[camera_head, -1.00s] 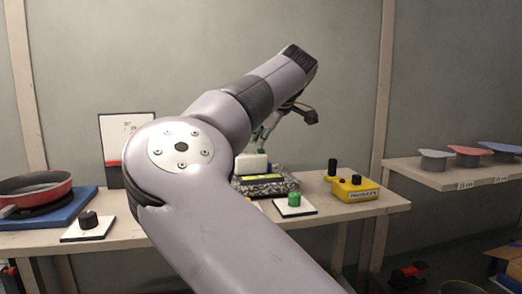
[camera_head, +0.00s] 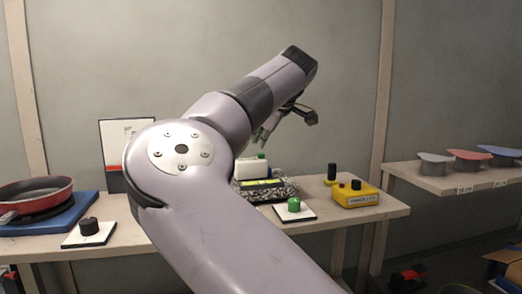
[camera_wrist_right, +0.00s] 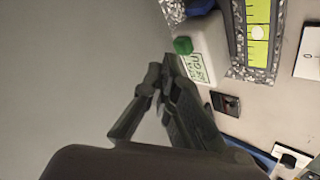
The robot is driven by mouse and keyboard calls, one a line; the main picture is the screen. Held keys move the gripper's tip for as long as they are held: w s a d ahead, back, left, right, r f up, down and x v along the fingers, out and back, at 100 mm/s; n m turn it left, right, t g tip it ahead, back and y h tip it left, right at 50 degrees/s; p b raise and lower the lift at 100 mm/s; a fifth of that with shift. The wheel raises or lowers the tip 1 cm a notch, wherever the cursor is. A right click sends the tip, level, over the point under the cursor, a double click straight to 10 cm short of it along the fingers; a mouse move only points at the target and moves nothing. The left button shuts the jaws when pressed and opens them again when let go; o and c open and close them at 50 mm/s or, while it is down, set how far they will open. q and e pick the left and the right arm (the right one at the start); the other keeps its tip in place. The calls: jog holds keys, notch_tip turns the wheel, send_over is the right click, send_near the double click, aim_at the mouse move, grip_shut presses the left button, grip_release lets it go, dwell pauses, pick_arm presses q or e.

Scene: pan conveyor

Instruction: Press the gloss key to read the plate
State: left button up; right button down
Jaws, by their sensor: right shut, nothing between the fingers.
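The white meter (camera_head: 247,169) stands at the back of the bench, partly hidden behind my right arm. Its green key (camera_head: 261,156) shows on top. In the right wrist view the white meter (camera_wrist_right: 207,42) bears a "GU" label, and its green key (camera_wrist_right: 183,45) sticks out towards the fingers. My right gripper (camera_wrist_right: 162,68) is shut and empty, its tips close to the key but apart from it. In the head view my right gripper (camera_head: 264,134) hangs just above the key. The speckled slab (camera_head: 287,187) with a yellow-green strip lies beside the meter. My left gripper is out of view.
A green knob (camera_head: 294,205) on a white plate and a yellow box (camera_head: 355,196) with black knobs stand to the right. A red pan (camera_head: 38,192) and a black knob (camera_head: 89,226) are at left. A side shelf (camera_head: 455,181) holds several coloured pieces.

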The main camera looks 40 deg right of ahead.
jog(key=shift+r, duration=0.25)
notch_tip(320, 180, up, 5)
jog(key=p, duration=0.4)
jog(key=shift+p, duration=0.3)
dwell(0.6)
